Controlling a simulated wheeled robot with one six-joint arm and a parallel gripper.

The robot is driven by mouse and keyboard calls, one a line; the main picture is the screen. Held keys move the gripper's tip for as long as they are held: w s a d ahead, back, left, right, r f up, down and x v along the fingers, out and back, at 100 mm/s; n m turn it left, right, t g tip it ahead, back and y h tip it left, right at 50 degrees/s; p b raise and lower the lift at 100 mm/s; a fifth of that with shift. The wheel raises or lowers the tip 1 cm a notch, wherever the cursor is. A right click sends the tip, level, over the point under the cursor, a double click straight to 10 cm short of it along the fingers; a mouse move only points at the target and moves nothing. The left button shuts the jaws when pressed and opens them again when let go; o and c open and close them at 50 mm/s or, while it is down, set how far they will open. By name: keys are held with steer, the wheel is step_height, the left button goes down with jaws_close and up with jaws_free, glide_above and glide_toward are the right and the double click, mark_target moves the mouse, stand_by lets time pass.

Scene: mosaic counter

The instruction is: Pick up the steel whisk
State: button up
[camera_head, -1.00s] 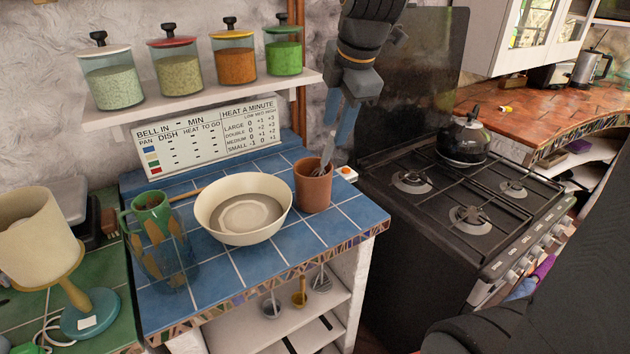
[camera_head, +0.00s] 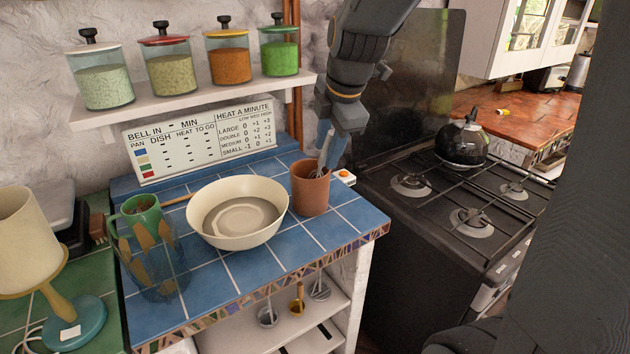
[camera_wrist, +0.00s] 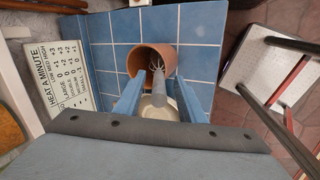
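The steel whisk (camera_head: 320,166) stands in a terracotta pot (camera_head: 310,193) at the right end of the blue tiled counter, wires down and handle up. It also shows in the wrist view (camera_wrist: 158,90), its handle pointing up at the camera and its lower wires inside the pot (camera_wrist: 140,60). My gripper (camera_head: 331,150) points down just above the pot. In the wrist view my gripper (camera_wrist: 158,96) is open, its two blue fingers on either side of the whisk's handle, with a gap on each side.
A cream bowl (camera_head: 237,214) stands left of the pot, with a glass pitcher (camera_head: 155,262) and a green mug (camera_head: 143,212) further left. A shelf (camera_head: 210,94) with several jars runs behind. The black stove (camera_head: 440,200) with a kettle (camera_head: 462,142) is at right.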

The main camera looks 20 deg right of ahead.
mark_target(324, 159)
steer(key=shift+p+x, duration=0.5)
steer(key=shift+x, duration=1.5)
jaws_close()
